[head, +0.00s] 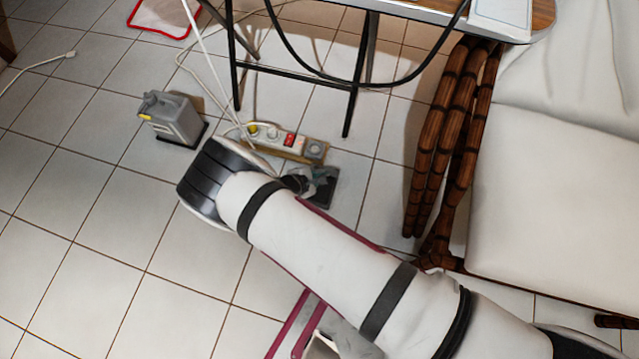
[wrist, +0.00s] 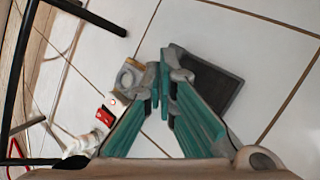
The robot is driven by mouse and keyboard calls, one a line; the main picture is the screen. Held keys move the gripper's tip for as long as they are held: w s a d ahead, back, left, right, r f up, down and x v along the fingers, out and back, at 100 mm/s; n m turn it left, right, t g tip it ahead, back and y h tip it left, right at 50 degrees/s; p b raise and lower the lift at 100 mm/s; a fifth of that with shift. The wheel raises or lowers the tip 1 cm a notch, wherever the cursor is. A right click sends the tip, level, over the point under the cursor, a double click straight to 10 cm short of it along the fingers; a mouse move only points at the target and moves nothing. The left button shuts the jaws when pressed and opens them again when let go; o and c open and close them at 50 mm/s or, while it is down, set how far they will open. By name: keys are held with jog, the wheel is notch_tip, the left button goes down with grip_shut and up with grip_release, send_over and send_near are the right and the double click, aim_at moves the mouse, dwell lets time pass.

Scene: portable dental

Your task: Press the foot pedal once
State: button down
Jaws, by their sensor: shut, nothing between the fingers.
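The foot pedal (head: 324,194) is a dark, flat, square plate on the tiled floor, just beyond the end of my arm in the head view. In the wrist view the pedal (wrist: 212,84) lies right of the fingertips, partly hidden by the right finger. My gripper (wrist: 164,72) is shut and empty, with its fingertips together over the pedal's left edge. In the head view my wrist hides most of the gripper. I cannot tell whether the fingertips touch the pedal or hover above it.
A power strip (head: 284,142) with a red switch lies close behind the pedal; it also shows in the wrist view (wrist: 106,114). A grey box (head: 175,118) stands left of it. Black table legs (head: 357,80) and a wooden chair frame (head: 440,150) stand nearby.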

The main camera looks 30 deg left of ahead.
jog(key=b, duration=0.5)
send_over(320, 190)
notch_tip(320, 190, down, 6)
jog(key=shift+f, duration=1.35)
dwell(0.5)
jog(key=shift+f, duration=0.45)
jog(key=shift+f, duration=0.75)
dwell(1.0)
jog(key=shift+r, duration=0.1)
jog(key=shift+r+p, duration=1)
jog(key=shift+r, duration=0.05)
jog(key=shift+r, duration=0.15)
